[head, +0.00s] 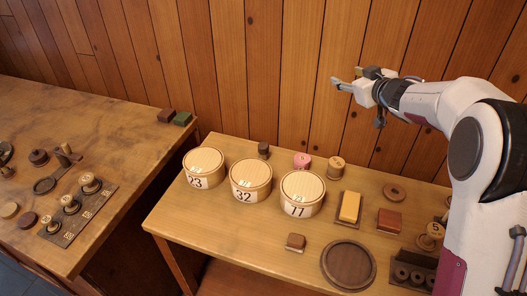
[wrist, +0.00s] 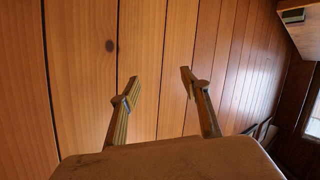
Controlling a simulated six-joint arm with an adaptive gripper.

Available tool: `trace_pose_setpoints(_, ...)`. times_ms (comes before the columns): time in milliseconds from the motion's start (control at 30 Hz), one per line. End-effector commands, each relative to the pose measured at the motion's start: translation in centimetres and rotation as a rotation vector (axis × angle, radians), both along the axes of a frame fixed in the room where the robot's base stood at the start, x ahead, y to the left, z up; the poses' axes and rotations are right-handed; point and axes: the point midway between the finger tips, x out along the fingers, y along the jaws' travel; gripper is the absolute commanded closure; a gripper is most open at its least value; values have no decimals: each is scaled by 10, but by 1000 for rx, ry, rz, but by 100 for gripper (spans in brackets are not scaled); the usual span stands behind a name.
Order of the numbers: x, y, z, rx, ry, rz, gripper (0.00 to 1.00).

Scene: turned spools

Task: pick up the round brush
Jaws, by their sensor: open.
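My gripper (head: 346,78) is raised in front of the wood-panelled wall, high above the back of the right table. In the wrist view my gripper (wrist: 159,76) is open, with nothing between its fingers and only wall planks behind. I cannot clearly make out the round brush. On the left table lie a dark round piece with a knob (head: 39,157) and a dark piece at the picture's left edge (head: 5,152). Both are too small to tell if either is the brush. My gripper is far from both.
Three lidded round boxes marked 23 (head: 204,181), 32 (head: 250,195) and 77 (head: 302,209) stand on the right table (head: 225,238). A dark round tray (head: 348,286) and a yellow block (head: 349,207) are near. A dark numbered rack (head: 75,228) holds spools on the left table.

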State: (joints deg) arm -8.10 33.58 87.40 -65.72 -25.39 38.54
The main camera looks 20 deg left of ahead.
Motion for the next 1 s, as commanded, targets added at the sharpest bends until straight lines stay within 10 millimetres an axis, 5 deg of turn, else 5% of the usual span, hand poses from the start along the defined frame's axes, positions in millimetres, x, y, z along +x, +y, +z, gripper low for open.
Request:
trace_pose_setpoints(467,-2,88,-103,43,67,314,54)
trace_pose_setpoints(1000,-59,154,-232,87,232,657,54)
